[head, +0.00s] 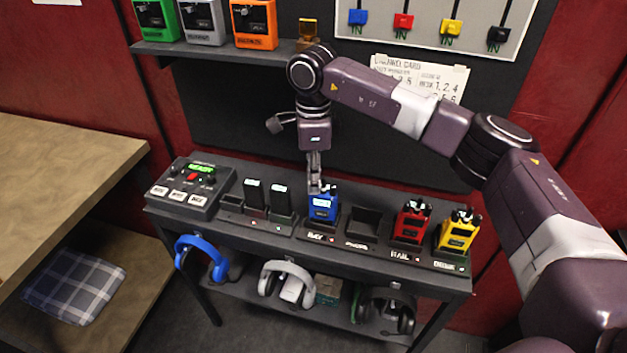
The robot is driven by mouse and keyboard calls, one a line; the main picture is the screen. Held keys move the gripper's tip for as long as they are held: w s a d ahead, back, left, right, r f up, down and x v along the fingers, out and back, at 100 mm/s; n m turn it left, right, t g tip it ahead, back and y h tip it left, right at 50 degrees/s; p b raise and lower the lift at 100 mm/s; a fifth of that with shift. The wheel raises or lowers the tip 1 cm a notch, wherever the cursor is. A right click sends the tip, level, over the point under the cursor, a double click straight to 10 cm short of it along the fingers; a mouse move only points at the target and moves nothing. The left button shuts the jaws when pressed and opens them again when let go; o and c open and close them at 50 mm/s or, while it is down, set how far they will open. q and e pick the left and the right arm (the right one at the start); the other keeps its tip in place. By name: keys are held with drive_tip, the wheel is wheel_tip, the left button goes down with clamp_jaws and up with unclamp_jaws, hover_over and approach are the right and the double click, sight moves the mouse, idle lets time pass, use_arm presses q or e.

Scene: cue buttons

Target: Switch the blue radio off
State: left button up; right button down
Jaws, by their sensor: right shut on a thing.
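The blue radio (323,207) stands upright in a slot of the dark console table, with a small pale lit screen on its face. My right gripper (315,186) reaches down from above, its fingers closed at the top of the blue radio. The fingers cover part of the radio's top, so the exact part held is too small to tell. My left gripper is not in view.
An empty cradle (362,226) is right of the blue radio, then a red radio (411,222) and a yellow radio (457,231). Two black packs stand to its left, beside a button box (187,187). Headsets hang below. A shelf and switch panel (432,25) are above.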

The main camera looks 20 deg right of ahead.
drive_tip(key=c, duration=2)
unclamp_jaws()
drive_tip(key=shift+o, duration=0.2)
wheel_tip(320, 180, up, 12)
drive_tip(key=shift+w, duration=0.15)
